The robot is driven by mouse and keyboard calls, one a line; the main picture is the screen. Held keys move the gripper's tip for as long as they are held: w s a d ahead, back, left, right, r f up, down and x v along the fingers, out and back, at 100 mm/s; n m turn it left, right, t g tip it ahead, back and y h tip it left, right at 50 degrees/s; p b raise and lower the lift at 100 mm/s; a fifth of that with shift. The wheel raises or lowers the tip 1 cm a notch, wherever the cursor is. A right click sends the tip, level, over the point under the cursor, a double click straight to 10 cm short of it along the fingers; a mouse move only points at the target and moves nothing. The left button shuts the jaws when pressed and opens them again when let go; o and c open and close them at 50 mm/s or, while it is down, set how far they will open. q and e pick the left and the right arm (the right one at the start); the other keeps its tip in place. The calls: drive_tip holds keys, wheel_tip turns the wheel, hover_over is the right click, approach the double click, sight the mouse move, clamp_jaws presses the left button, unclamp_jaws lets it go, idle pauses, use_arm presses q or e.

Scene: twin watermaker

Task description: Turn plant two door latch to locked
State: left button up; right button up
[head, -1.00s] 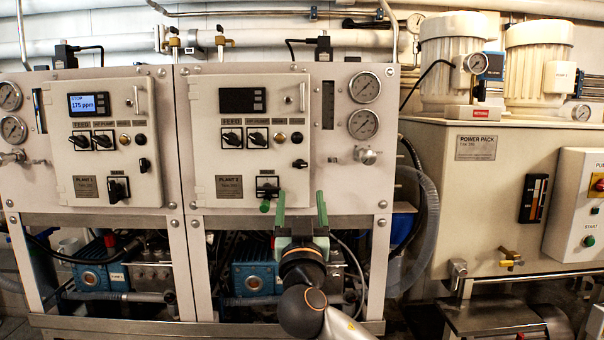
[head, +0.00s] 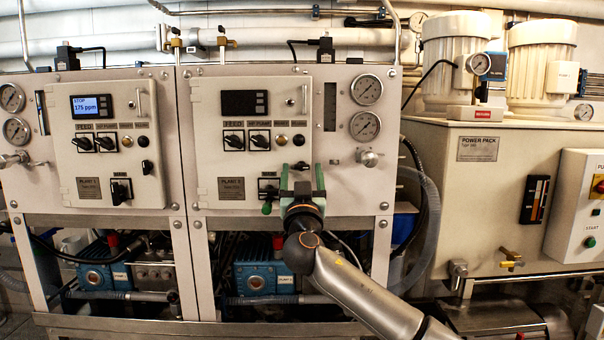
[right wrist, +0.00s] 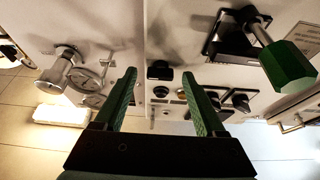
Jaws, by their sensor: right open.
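The plant two door (head: 262,112) is a pale panel door that looks closed. My left gripper is not in view.
A metal valve (head: 367,157) and pressure gauges (head: 365,125) are to the right. Black rotary switches (head: 259,140) are on the door.

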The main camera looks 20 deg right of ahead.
clamp_jaws()
idle(0.5)
